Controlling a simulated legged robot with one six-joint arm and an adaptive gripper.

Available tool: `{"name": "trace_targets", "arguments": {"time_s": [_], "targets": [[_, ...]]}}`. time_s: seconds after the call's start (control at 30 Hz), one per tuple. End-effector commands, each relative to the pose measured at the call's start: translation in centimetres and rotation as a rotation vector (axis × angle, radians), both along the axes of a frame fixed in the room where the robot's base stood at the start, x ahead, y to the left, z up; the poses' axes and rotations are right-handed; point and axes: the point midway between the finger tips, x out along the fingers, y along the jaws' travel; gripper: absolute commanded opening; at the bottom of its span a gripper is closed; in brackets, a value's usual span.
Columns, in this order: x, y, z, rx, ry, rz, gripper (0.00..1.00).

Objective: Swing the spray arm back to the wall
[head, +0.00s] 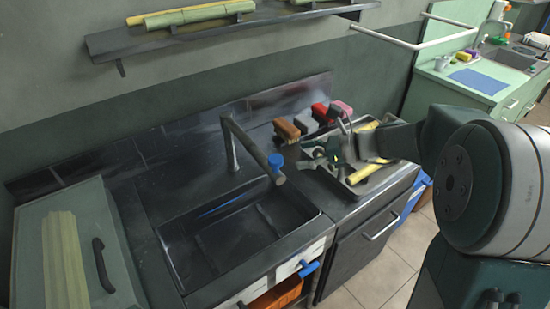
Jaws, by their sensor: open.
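The spray arm (250,146) is a grey tube on an upright post behind the sink (240,228). It reaches forward and right over the sink, pointing away from the wall, with its free end above the sink's right side. A blue knob (275,160) shows near that end. My gripper (327,154) is to the right of the spray arm, over the tray, open and apart from the tube. My arm comes in from the right. The fingertips are small and partly blend with the items behind them.
A metal tray (376,174) with yellow pieces lies right of the sink. Brown, red and pink brushes (287,130) stand by the wall. A shelf (190,36) holds cane above. A lidded box (72,240) with a black handle is at left.

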Motion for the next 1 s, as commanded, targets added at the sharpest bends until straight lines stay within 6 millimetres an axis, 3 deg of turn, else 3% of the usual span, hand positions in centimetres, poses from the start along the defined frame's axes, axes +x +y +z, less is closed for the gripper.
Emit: {"name": "trace_targets", "arguments": {"time_s": [0.1, 0.33, 0.73, 0.77, 0.93, 1.0], "targets": [[0.4, 2.5, -1.0, -0.003, 0.002, 0.005, 0.86], [1.2, 5.5, -2.3, -0.004, 0.001, 0.004, 0.86], [1.5, 6.3, -2.6, -0.004, -0.002, 0.001, 0.86], [1.5, 6.3, -2.6, -0.004, -0.002, 0.001, 0.77], [1.5, 6.4, -2.6, -0.005, -0.002, 0.001, 0.02], [1.5, 6.4, -2.6, -0.005, -0.002, 0.001, 0.0]]}}
